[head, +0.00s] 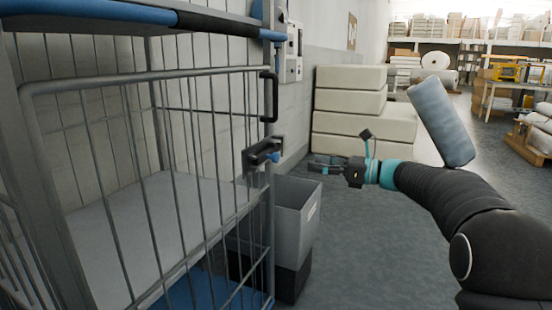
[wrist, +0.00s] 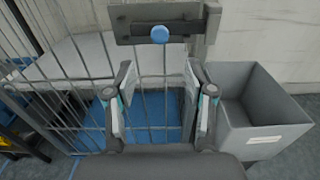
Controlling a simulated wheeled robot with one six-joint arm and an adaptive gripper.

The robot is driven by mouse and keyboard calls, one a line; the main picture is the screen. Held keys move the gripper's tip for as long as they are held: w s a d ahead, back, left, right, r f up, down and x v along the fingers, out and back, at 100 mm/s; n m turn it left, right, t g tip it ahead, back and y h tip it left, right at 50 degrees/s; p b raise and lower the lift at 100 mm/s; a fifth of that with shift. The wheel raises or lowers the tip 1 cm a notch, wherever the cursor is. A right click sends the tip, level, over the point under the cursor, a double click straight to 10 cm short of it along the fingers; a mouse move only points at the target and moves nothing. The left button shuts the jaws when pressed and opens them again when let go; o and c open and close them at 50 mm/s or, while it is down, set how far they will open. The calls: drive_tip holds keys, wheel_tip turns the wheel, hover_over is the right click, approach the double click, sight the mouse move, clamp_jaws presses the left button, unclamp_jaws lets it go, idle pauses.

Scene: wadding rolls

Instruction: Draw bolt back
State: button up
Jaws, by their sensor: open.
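The bolt shows as a dark bar with a round blue knob (head: 273,157) on a metal plate (head: 250,158) at the right edge of a wire cage door. In the wrist view the blue knob (wrist: 160,34) sits on the dark plate (wrist: 125,27) at the top middle. The cage door (head: 148,168) has upright grey wires and looks closed. My gripper (head: 318,165) is to the right of the knob in the head view, apart from it. In the wrist view my gripper (wrist: 158,78) is open and empty, its fingertips below the knob.
A grey open bin (head: 292,205) stands beside the cage, below the bolt; it also shows in the wrist view (wrist: 262,110). A dark handle (head: 269,97) is above the bolt. Stacked pale slabs (head: 365,110) stand behind my gripper.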

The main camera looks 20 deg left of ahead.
sight(278, 157)
drive_tip(key=a, duration=0.8)
drive_tip(key=w+a, duration=0.1)
drive_tip(key=a, duration=0.3)
drive_tip(key=shift+a, duration=0.4)
clamp_jaws()
